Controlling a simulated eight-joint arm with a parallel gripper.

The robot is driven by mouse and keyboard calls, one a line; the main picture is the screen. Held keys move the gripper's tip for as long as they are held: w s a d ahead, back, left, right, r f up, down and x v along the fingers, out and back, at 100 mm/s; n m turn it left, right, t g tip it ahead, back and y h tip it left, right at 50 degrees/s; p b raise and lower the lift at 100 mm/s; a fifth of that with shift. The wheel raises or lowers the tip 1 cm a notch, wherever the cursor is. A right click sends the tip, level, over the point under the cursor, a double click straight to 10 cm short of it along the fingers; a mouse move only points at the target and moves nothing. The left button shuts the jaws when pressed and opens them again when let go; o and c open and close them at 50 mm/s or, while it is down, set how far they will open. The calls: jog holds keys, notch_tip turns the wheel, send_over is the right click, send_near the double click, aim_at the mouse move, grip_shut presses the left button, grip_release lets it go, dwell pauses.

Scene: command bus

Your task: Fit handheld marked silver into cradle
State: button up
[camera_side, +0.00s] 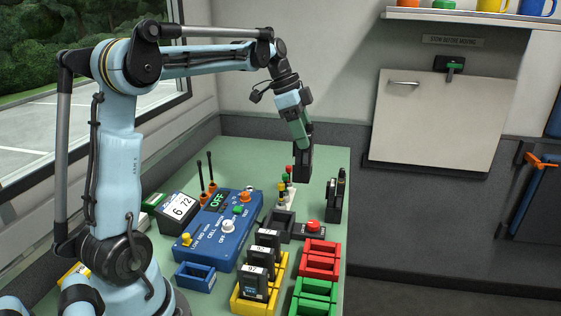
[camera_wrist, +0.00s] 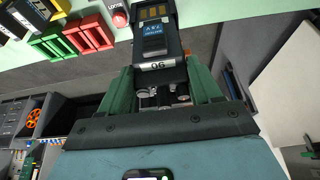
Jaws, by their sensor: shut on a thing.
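My gripper (camera_side: 302,148) is shut on a black handheld (camera_side: 303,167) and holds it upright above the far right part of the bench. In the wrist view the handheld (camera_wrist: 153,40) sits between the green fingers, with a label reading "06" or "90", a small blue screen and gold contacts at its far end. I cannot make out a silver mark. A black cradle (camera_side: 270,228) stands empty beside the blue unit, left of a red button. Several handhelds (camera_side: 268,242) stand in yellow holders (camera_side: 248,303) at the front.
A blue cell unit (camera_side: 217,228) reads "OFF". Empty red (camera_side: 320,258), green (camera_side: 314,296) and blue (camera_side: 195,277) holders stand near the front. A red button (camera_side: 313,227) and a black device (camera_side: 336,200) stand on the right. Small coloured lamps (camera_side: 287,180) rise just left of the held handheld.

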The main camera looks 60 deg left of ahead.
jog(key=s+d+f, duration=0.3)
jog(key=s+f, duration=0.4)
jog(key=s, duration=0.2)
dwell(0.4)
jog(key=shift+f, duration=2.15)
dwell(0.8)
jog(key=o, duration=1.8)
jog(key=shift+r, duration=0.1)
jog(key=shift+r, duration=3.45)
